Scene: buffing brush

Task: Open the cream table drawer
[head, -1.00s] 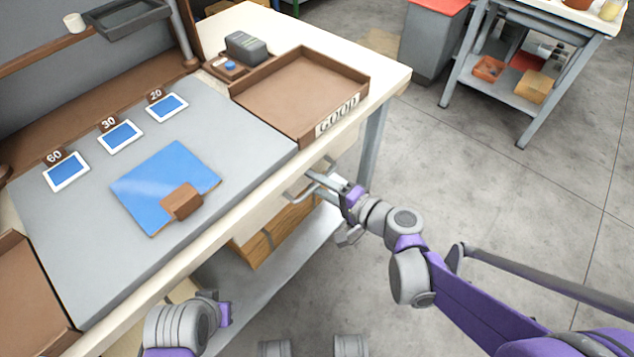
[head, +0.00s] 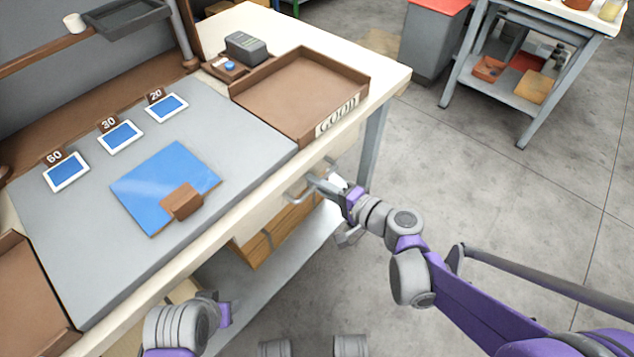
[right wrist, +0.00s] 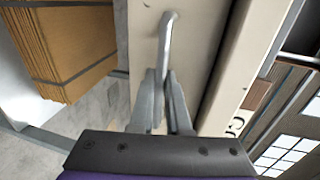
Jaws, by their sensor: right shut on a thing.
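The cream table drawer (right wrist: 198,42) is under the front edge of the workbench, and its front looks flush in the right wrist view. Its grey bar handle (right wrist: 168,38) stands out from the front and also shows in the head view (head: 294,196). My right gripper (head: 318,181) is at the handle. In the right wrist view its two fingers (right wrist: 162,78) are closed around the near part of the handle. My left arm shows at the bottom left of the head view, and its gripper's fingertips are hidden.
The bench top holds a brown GOOD tray (head: 300,95), a blue mat (head: 160,190) with a brown block (head: 182,202), and three number cards. Cardboard (head: 262,240) lies on the shelf below. The floor (head: 480,210) to the right is clear.

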